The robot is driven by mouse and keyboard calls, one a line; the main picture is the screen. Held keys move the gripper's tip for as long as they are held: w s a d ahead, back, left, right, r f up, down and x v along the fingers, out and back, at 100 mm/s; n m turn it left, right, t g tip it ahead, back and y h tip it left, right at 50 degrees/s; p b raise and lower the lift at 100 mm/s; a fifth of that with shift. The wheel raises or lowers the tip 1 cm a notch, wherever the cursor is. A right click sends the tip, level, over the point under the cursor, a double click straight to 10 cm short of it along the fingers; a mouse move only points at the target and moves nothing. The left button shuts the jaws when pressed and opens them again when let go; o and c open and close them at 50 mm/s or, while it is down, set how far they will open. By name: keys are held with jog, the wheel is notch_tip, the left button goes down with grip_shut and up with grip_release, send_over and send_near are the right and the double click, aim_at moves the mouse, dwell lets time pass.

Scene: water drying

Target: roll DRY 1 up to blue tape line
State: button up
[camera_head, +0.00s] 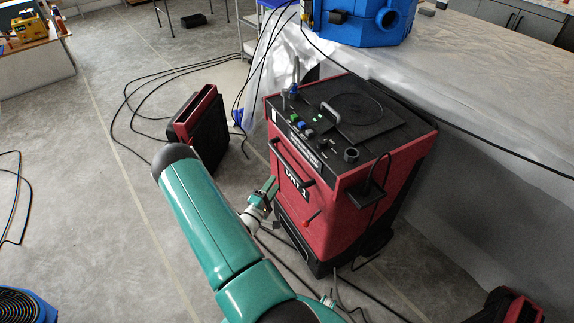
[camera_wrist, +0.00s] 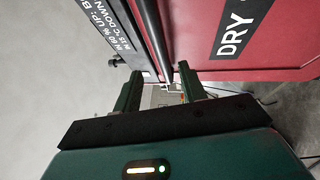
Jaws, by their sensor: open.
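DRY 1 (camera_head: 337,204) is a red and black box-shaped machine with a control panel on top and a "DRY 1" label on its front. It stands upright on the floor right of centre. A black bar handle (camera_head: 292,162) crosses its front below the panel; it also shows in the wrist view (camera_wrist: 153,35). My gripper (camera_head: 272,187) is at the machine's left front, near the handle. In the wrist view my gripper (camera_wrist: 159,88) is open, with the handle's end between the fingertips in the picture; contact cannot be told. I cannot make out a blue tape line.
A red and black panel-like unit (camera_head: 197,128) stands on the floor left of DRY 1. Black cables (camera_head: 128,117) lie around it and beneath DRY 1. A sheet-covered table (camera_head: 470,90) with a blue machine (camera_head: 355,24) stands behind. The left floor is mostly clear.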

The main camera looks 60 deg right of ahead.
aim_at(287, 164)
jog(key=d, duration=0.3)
jog(key=d+r, duration=0.1)
jog(key=d, duration=0.3)
jog(key=d+r, duration=0.1)
jog(key=d, duration=0.2)
jog(key=shift+s+d, duration=0.3)
jog(key=shift+s, duration=0.05)
jog(key=shift+f, duration=0.1)
grip_shut()
